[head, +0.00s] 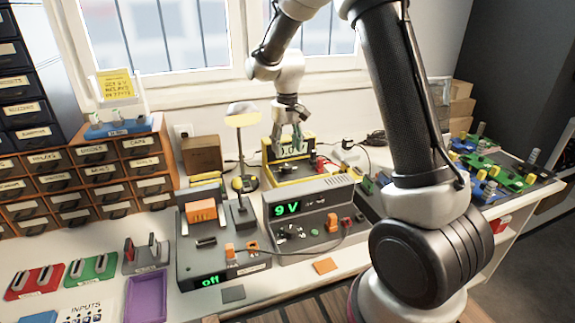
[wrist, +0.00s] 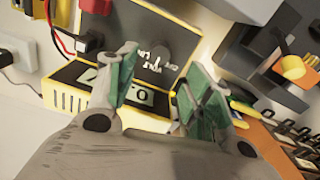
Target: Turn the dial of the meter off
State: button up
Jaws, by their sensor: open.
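The meter (head: 266,153) is a yellow and black box at the back of the bench; it also shows in the wrist view (wrist: 68,98). Its display (wrist: 146,95) shows partly between my fingers. My gripper (head: 291,148) is over the meter's face.
Red and black plugs (wrist: 84,43) sit beside the meter's face. A grey unit showing 9 V (head: 310,215) stands in front, with another grey unit (head: 215,250) showing "off" at its left. A desk lamp (head: 243,120) stands left of the meter. Drawers (head: 95,175) fill the left.

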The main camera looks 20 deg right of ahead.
aim_at(287, 166)
notch_tip(287, 166, down, 7)
jog(key=shift+f, duration=0.1)
dwell(0.3)
jog(key=c, duration=1.1)
